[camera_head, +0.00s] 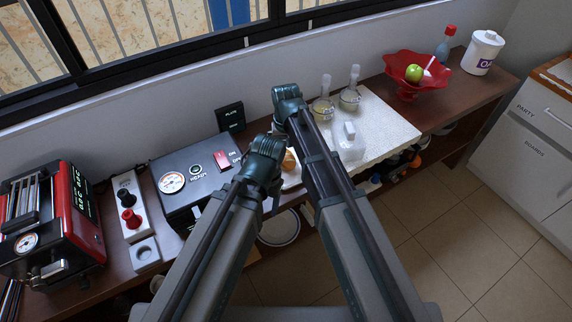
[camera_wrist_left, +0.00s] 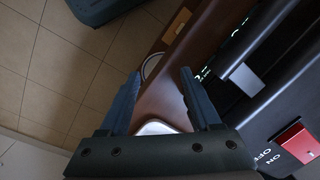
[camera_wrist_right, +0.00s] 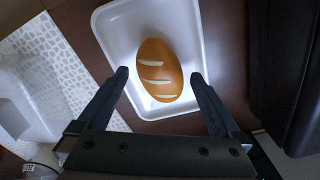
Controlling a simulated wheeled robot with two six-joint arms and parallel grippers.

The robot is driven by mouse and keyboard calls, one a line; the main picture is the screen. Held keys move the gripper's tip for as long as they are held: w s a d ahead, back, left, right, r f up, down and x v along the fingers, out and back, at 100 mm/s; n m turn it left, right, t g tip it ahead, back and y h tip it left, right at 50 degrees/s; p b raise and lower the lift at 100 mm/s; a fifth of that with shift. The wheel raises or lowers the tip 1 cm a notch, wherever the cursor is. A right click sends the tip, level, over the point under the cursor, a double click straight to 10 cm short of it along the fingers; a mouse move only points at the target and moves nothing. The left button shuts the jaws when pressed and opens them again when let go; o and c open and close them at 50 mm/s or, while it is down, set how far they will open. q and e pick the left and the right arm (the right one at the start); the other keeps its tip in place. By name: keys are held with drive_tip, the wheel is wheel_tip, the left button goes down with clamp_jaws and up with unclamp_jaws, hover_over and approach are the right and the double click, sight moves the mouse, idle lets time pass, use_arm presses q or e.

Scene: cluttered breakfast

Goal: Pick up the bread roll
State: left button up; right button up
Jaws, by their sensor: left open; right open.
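The bread roll (camera_wrist_right: 159,72) is golden brown with pale slashes. It lies on a white tray (camera_wrist_right: 112,32), and in the right wrist view it sits just ahead of my right gripper (camera_wrist_right: 158,78), between the lines of its open fingers. In the head view the roll (camera_head: 289,160) is partly hidden behind my arms, and the tray (camera_head: 291,181) shows only in part. My right gripper is open and empty. My left gripper (camera_wrist_left: 157,82) is open and empty, over the counter's front edge beside the black appliance; a white tray edge (camera_wrist_left: 155,128) shows below its fingers.
A black appliance with a red switch (camera_head: 195,175) stands left of the roll. A white textured mat (camera_head: 385,125) with glass jars and a clear container (camera_head: 349,142) lies to the right. Further right is a red bowl (camera_head: 418,72) with a green apple. A red toaster (camera_head: 50,225) stands far left.

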sight(286, 154)
use_arm(q)
drive_tip(key=shift+f+b, duration=0.3)
drive_tip(key=shift+f, duration=0.45)
use_arm(e)
drive_tip(key=shift+f, duration=0.75)
use_arm(q)
drive_tip(key=shift+r, duration=0.1)
use_arm(e)
drive_tip(key=shift+r, duration=0.1)
drive_tip(key=c, duration=1.3)
use_arm(q)
drive_tip(key=shift+r, duration=0.2)
use_arm(e)
drive_tip(key=shift+r, duration=0.15)
wheel_tip(286, 154, up, 10)
drive_tip(key=p, duration=1)
use_arm(q)
wheel_tip(286, 154, up, 10)
drive_tip(key=shift+f, duration=0.15)
drive_tip(key=shift+c, duration=0.2)
